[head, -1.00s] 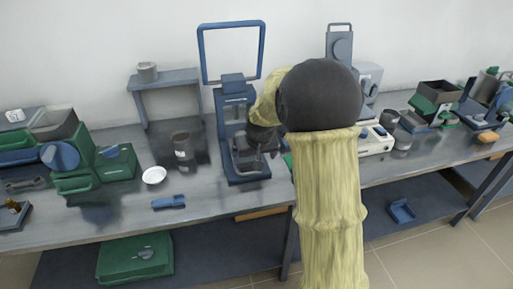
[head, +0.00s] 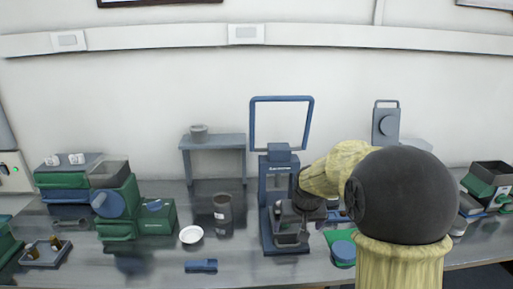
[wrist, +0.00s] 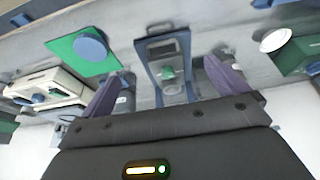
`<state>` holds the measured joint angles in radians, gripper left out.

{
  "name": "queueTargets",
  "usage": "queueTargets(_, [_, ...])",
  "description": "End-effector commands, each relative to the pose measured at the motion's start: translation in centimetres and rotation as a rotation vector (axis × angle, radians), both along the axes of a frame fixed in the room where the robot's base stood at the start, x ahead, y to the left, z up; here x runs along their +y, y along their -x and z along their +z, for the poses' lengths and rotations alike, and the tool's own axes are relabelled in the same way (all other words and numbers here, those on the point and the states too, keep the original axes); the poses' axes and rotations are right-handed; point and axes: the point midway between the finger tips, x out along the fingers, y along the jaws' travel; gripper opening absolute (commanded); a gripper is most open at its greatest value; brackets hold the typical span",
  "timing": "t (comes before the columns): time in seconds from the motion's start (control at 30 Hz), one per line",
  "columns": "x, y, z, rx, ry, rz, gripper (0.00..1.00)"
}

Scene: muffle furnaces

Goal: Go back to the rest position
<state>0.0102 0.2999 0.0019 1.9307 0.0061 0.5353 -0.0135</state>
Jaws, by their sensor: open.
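My gripper (head: 287,217) is at the end of my arm, low in front of the blue furnace-like device (head: 277,178) with a raised blue frame. In the head view my wrist overlaps the device's right side, and the fingers are small and partly lost against it. In the wrist view the two purple-grey fingers of my gripper (wrist: 166,72) stand wide apart with nothing between them. The blue-framed device shows beyond and between them, with a tray holding a pale round dish (wrist: 172,90). I cannot tell whether the gripper touches the device.
A white bowl (head: 191,235), a dark cylinder (head: 222,207) and a blue block (head: 201,265) are on the bench to the left. Green boxes (head: 118,209) stand farther left. A green mat with a blue disc (head: 343,251) lies right of the device. Open bench lies between them.

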Motion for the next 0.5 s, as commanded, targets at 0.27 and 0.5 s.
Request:
queueTargets(0.27, [0.2, 10.2, 2.6, 0.074, 0.000, 0.000, 0.99])
queueTargets(0.5, [0.2, 19.1, 3.2, 0.133, 0.000, -0.002, 0.99])
